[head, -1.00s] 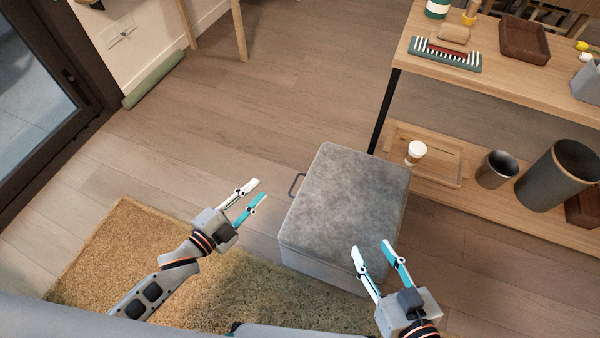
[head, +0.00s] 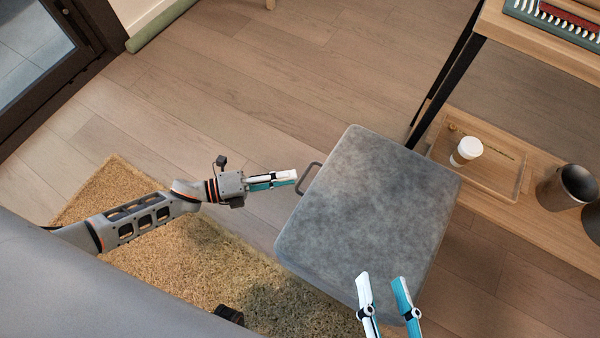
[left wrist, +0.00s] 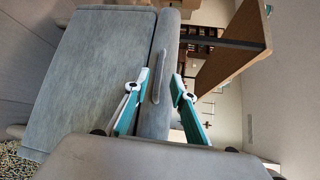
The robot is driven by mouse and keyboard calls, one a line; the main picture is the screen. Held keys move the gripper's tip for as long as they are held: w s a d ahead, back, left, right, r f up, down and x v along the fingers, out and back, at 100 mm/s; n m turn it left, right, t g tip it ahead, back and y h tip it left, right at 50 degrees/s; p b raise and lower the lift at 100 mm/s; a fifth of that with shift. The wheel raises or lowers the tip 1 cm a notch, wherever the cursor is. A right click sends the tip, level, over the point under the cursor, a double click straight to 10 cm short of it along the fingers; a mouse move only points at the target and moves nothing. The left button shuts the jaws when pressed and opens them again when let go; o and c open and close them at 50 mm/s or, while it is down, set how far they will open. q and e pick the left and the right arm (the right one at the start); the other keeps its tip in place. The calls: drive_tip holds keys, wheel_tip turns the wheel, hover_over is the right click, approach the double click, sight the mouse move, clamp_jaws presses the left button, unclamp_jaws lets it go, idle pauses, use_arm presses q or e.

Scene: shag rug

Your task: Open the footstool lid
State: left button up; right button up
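The grey footstool has a soft square lid (head: 375,200), which lies shut on its body (left wrist: 95,70). A dark loop handle (head: 309,178) sticks out from the lid's left edge. My left gripper (head: 296,177) is at this handle, its fingertips close to the loop. In the left wrist view the handle (left wrist: 161,78) lies between the two spread fingers (left wrist: 160,78), with no clear grip on it. My right gripper (head: 382,277) is open and empty over the lid's front edge.
A wooden shelf unit (head: 545,40) stands at the right, its dark leg near the footstool's back corner. A white cup (head: 466,151) and a dark metal cup (head: 567,187) stand on its lower shelf. A tan shag rug (head: 180,255) lies at the front left.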

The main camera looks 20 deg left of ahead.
use_arm(q)
drive_tip(key=shift+x, duration=1.95)
drive_tip(key=shift+f, duration=0.1)
clamp_jaws()
